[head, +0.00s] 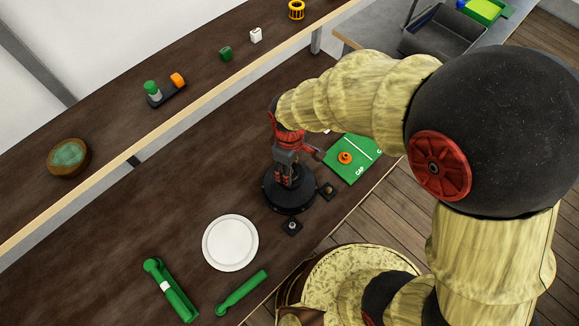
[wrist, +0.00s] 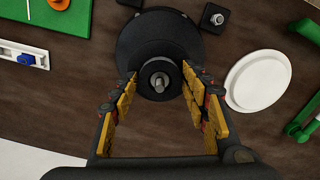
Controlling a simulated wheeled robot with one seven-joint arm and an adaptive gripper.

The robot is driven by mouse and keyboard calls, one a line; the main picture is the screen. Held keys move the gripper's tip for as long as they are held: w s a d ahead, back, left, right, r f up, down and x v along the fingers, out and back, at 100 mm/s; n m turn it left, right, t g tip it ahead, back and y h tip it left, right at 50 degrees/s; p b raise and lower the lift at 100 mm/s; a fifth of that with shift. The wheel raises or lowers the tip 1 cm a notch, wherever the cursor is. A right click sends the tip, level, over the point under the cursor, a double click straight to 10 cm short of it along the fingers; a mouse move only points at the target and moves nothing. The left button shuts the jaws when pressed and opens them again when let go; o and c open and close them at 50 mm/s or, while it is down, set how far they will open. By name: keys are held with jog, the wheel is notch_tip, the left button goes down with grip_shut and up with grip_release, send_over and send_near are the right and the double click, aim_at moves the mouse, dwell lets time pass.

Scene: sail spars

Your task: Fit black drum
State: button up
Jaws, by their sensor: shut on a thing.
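The black drum (wrist: 158,67) is between the fingertips of my gripper (wrist: 159,82), which is shut on it. A grey metal spindle tip shows in the drum's centre in the wrist view. Behind it is a wide round black base (wrist: 135,42), which stands on the dark table and also shows in the head view (head: 276,196). In the head view my gripper (head: 288,167) points down over this base. I cannot tell how far down the drum sits on the spindle. An orange cap (head: 345,158) rests on the green mat (head: 337,173).
Two small black blocks (head: 291,226) (head: 328,190) stand close beside the base. A white plate (head: 230,242) and two green handles (head: 170,290) (head: 242,293) lie nearer the front. The raised back shelf (head: 115,140) holds a bowl (head: 68,157) and several small parts.

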jog(key=o, duration=1.3)
jog(key=shift+o, duration=0.2)
jog(key=shift+s+f, duration=0.1)
notch_tip(320, 180, up, 12)
jog(key=s+d+r+m+t+b, duration=0.2)
jog(key=d+m+b, duration=0.3)
jog(key=d, duration=0.6)
jog(key=s+d+r+m+t+b, duration=0.1)
jog(key=s+d+m+t+b, duration=0.2)
jog(key=s+d+m+b, duration=0.2)
jog(key=d+m+b, duration=0.1)
jog(key=d+m, duration=0.2)
jog(key=d, duration=0.3)
jog(key=shift+s+d+r+m+t, duration=0.15)
jog(key=shift+d+r+m+t, duration=0.15)
jog(key=shift+d+r, duration=0.05)
